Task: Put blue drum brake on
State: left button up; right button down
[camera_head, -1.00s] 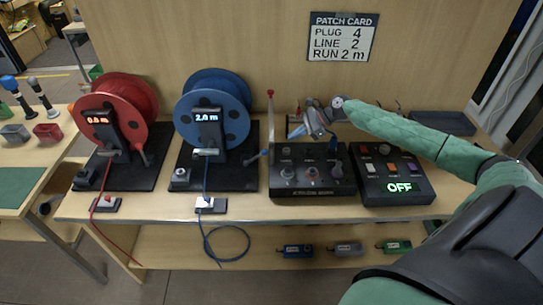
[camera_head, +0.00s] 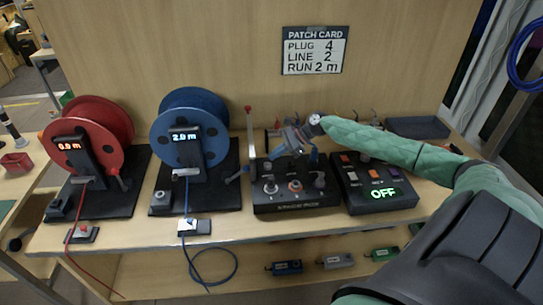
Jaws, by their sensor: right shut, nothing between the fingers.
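The blue drum (camera_head: 190,127) stands on a black base (camera_head: 222,190) on the bench, and its display reads 2.0 m. A grey bar sits below the display. A small block with a silver button (camera_head: 160,198) is at the base's front left. A crank handle (camera_head: 236,176) sticks out at the drum's right. I cannot tell which part is the brake or how it is set. My right gripper (camera_head: 280,153) is shut and empty, above the back of the black control box, right of the drum and apart from it. My left gripper is out of view.
A thin red-topped post (camera_head: 249,135) rises between the blue drum and my right gripper. The control box (camera_head: 292,203) and a switch box showing OFF (camera_head: 380,200) lie below my right arm. Blue cable hangs off the front.

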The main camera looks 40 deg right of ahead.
aim_at(258, 172)
jog(key=p+x, duration=0.2)
jog(key=x, duration=0.5)
jog(key=shift+p, duration=0.4)
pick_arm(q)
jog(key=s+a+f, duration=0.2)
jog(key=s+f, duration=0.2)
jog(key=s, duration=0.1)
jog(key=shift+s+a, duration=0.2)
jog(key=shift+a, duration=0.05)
pick_arm(e)
jog(key=shift+w+a+f, duration=0.25)
jog(key=shift+a+f, duration=0.15)
jog(key=shift+f, duration=0.1)
jog(key=shift+w, duration=0.15)
